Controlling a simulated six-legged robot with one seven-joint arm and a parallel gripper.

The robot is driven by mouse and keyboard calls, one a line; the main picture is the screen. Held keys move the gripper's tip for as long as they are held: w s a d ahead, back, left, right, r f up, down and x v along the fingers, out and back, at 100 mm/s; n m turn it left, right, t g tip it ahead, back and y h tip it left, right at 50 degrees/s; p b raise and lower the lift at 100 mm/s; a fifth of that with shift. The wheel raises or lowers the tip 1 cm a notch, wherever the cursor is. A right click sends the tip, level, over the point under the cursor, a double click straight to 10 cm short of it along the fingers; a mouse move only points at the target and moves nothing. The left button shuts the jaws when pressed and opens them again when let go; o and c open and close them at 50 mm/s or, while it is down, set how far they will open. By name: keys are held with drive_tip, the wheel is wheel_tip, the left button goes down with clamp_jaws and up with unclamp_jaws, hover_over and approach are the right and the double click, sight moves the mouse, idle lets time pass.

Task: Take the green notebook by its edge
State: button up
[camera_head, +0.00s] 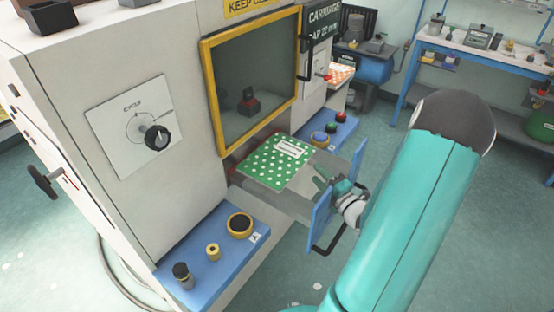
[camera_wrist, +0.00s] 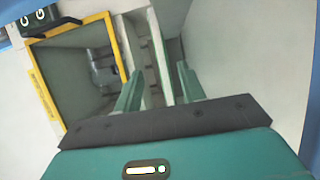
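The green notebook (camera_head: 272,166) has white polka dots and a pale label. In the head view it lies flat on a grey sliding tray (camera_head: 285,200) below the yellow-framed window. My gripper (camera_head: 324,174) is just right of the notebook, over the tray's right part, with a gap between them.
The tray has a blue front panel (camera_head: 322,218) with a black handle (camera_head: 330,240) close below my wrist. Blue button ledges (camera_head: 222,255) flank the tray on both sides. The yellow-framed window (camera_head: 252,80) is above; it also shows in the wrist view (camera_wrist: 40,85).

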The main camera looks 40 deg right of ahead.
sight(306, 163)
drive_tip(key=w, duration=0.5)
drive_tip(key=shift+w+d, duration=0.1)
drive_tip(key=shift+w, duration=0.15)
clamp_jaws()
